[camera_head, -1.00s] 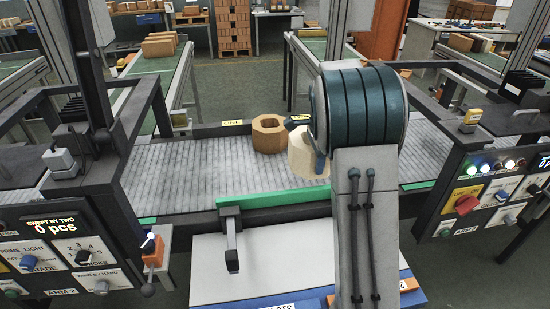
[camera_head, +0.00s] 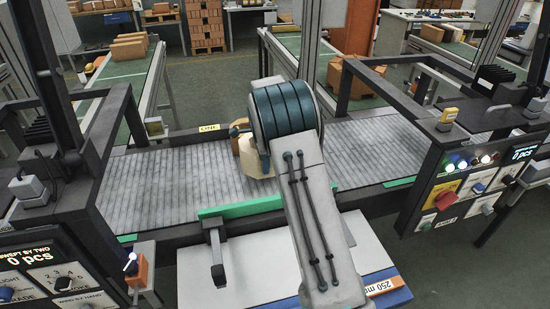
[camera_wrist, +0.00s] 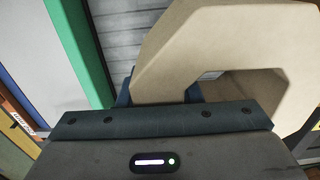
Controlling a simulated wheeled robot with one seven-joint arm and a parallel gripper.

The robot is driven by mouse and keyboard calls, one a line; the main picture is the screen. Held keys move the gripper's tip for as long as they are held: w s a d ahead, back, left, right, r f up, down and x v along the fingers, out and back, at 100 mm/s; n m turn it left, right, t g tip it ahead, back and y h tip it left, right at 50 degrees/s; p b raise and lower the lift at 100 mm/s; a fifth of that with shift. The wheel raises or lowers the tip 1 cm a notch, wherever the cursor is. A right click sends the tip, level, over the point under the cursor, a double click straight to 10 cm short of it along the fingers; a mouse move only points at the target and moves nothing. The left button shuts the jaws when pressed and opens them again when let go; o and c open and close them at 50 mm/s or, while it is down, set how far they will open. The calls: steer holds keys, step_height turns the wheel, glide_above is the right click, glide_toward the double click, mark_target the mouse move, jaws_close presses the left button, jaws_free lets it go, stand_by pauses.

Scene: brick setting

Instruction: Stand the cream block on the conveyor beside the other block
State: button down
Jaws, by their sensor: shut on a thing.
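The cream block (camera_head: 256,163) is held in my gripper (camera_head: 264,160) over the conveyor (camera_head: 165,185), at the belt's middle. In the wrist view, the cream block (camera_wrist: 190,45) is large, with angled sides and an opening through it; the gripper (camera_wrist: 165,92) grips its near wall. The other block, orange-brown (camera_head: 236,145), stands on the conveyor just behind and left of the cream one in the head view, mostly hidden by it and my arm. I cannot tell whether the blocks touch, or whether the cream block's underside meets the belt.
A green strip (camera_head: 240,208) and a dark bracket (camera_head: 216,255) line the belt's near edge, above a white-topped surface (camera_head: 250,265). Control panels (camera_head: 470,190) and dark frames flank the belt. The belt to the left is clear.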

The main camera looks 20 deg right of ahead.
steer(key=shift+w+a+f, duration=0.3)
steer(key=shift+w+a, duration=0.1)
steer(key=shift+w, duration=0.1)
steer(key=shift+f+p, duration=0.6)
steer(key=shift+f, duration=1.3)
steer(key=shift+f, duration=0.2)
steer(key=c, duration=1)
jaws_free()
steer(key=shift+s, duration=0.1)
